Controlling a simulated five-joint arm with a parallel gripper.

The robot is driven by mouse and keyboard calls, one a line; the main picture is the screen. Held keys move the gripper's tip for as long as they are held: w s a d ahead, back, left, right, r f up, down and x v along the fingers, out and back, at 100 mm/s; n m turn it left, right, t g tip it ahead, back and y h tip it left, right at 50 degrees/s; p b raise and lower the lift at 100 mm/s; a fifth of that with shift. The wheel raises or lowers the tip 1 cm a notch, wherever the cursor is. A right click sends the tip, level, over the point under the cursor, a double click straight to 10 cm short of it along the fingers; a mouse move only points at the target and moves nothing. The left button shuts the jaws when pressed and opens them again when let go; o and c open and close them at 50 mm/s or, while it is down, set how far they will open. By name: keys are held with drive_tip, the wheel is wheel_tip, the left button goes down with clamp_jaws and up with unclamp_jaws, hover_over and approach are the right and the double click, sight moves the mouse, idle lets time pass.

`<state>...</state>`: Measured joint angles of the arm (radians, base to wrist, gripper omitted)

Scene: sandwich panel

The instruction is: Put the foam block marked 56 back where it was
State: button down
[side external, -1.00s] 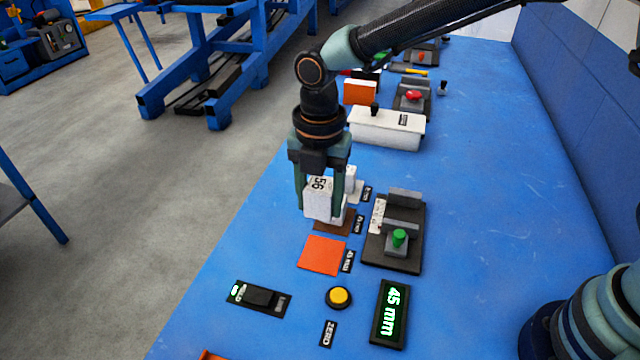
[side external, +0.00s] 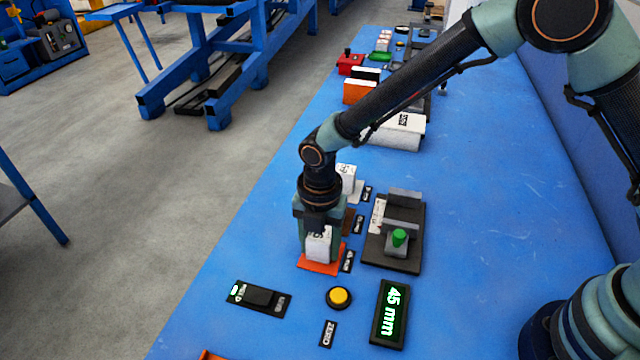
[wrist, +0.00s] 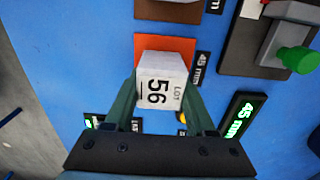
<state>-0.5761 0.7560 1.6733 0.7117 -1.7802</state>
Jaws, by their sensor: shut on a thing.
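The white foam block marked 56 (wrist: 161,68) is between the fingers of my gripper (side external: 319,246), which is shut on it; its top label reads LOT 56 in the wrist view. The block also shows in the side view (side external: 319,246), low over the orange square pad (side external: 308,266). The pad (wrist: 143,47) has a label reading 45 mm beside it. I cannot tell whether the block's base touches the pad.
A brown pad (wrist: 168,10) lies beyond the orange one, and another white block (side external: 346,175) stands farther back. A dark fixture with a green knob (side external: 399,238) stands to the right. A yellow button (side external: 338,297), a switch (side external: 257,298) and a display reading 45 mm (side external: 389,313) are in front.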

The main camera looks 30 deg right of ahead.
drive_tip(key=shift+f, duration=0.1)
drive_tip(key=shift+c, duration=1.2)
unclamp_jaws()
